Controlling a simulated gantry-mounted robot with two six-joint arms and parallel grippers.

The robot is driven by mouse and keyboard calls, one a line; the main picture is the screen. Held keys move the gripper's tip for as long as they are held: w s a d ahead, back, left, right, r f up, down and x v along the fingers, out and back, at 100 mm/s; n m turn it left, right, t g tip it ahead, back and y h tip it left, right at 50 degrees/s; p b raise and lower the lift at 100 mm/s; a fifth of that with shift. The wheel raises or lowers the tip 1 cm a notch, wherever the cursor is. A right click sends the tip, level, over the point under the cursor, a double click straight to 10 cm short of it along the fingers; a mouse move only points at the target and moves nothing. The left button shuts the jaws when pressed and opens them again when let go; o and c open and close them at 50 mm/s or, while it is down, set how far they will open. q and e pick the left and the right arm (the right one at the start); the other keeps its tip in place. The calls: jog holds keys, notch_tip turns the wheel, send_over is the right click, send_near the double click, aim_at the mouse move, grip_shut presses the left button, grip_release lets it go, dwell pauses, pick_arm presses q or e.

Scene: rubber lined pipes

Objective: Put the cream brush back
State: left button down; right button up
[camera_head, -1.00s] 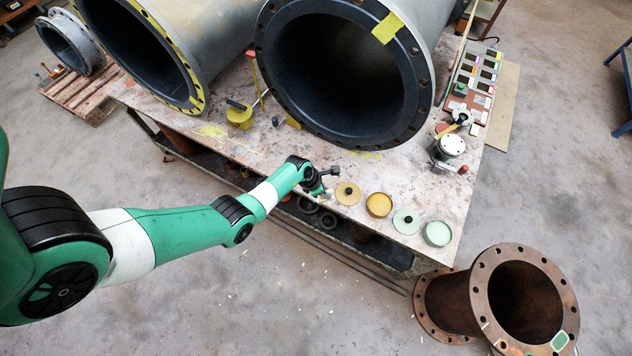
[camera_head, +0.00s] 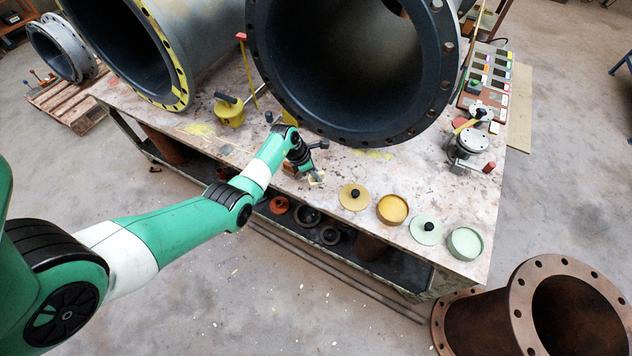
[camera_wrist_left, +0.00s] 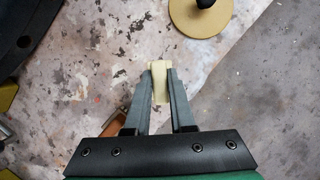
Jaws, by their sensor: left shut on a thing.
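My left gripper (camera_head: 317,177) is over the front part of the worktable, to the left of the tan lid (camera_head: 354,197). In the left wrist view my left gripper (camera_wrist_left: 159,84) is shut on a small cream piece, which I take to be the cream brush (camera_wrist_left: 159,70). Only its pale end shows between the fingertips; the rest of it is hidden. In the head view the brush (camera_head: 318,182) is a tiny pale spot below the fingers. I cannot tell whether it touches the table. My right gripper is not in view.
A yellow pot (camera_head: 392,209), a green lid (camera_head: 425,229) and a green pot (camera_head: 464,243) line the table's front edge. A large dark-lined pipe (camera_head: 350,70) stands behind my gripper. A brown piece (camera_wrist_left: 108,131) lies partly hidden beside the left finger.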

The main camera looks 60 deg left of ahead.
pick_arm(q)
notch_tip(320, 180, down, 3)
jog(key=shift+a+f+b, duration=0.15)
jog(key=shift+f+b, duration=0.05)
jog(key=shift+b, duration=0.6)
jog(key=shift+f, duration=0.1)
jog(key=c, duration=0.8)
grip_release()
jog(key=shift+o, duration=0.2)
jog(key=shift+r, duration=0.2)
jog(key=p+v, duration=0.8)
jog(key=v, duration=0.3)
jog(key=shift+s+r, duration=0.15)
jog(key=shift+r, duration=0.2)
